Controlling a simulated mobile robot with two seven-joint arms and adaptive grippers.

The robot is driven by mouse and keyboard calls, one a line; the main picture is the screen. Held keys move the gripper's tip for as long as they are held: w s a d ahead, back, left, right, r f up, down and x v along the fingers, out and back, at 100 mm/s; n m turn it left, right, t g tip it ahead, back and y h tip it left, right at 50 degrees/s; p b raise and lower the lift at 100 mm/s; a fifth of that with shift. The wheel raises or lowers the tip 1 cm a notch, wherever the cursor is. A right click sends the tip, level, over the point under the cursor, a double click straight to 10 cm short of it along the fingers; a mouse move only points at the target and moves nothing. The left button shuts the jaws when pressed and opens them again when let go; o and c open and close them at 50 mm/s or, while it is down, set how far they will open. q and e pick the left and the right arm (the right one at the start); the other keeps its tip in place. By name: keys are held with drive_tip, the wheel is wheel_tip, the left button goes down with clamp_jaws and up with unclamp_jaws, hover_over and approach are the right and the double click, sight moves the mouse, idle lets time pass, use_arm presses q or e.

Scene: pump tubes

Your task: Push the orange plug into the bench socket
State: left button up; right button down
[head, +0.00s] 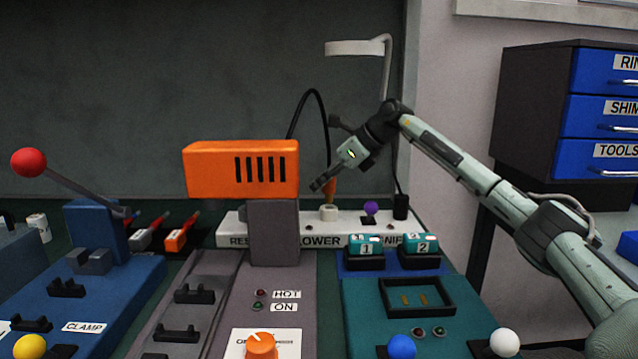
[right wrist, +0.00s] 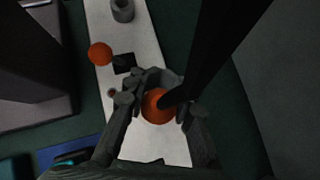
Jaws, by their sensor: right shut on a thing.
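The orange plug (head: 331,189) is held upright by my right gripper (head: 326,182), with a black cord rising from its top. In the right wrist view the plug (right wrist: 155,107) sits between the two fingers (right wrist: 158,112). The pale round bench socket (head: 329,213) stands on the white strip (head: 290,222) directly below the plug. The plug's lower end is at the socket's rim; I cannot tell whether it touches or has entered. The fingers and plug hide most of this socket in the wrist view. My left gripper is not in view.
The orange blower (head: 215,170) on its grey post stands close left. A purple-knobbed switch (head: 371,208) and a black plug (head: 401,207) are right on the strip. Teal numbered blocks (head: 366,247) stand in front. The wrist view shows another grey socket (right wrist: 122,11) and an orange knob (right wrist: 100,53).

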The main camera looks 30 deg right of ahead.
drive_tip(key=shift+p, duration=0.65)
idle(0.8)
drive_tip(key=shift+f+b, duration=0.85)
drive_tip(key=shift+f, duration=1.15)
drive_tip(key=c, duration=1.2)
unclamp_jaws()
drive_tip(key=shift+r, duration=0.1)
drive_tip(key=v, duration=1.2)
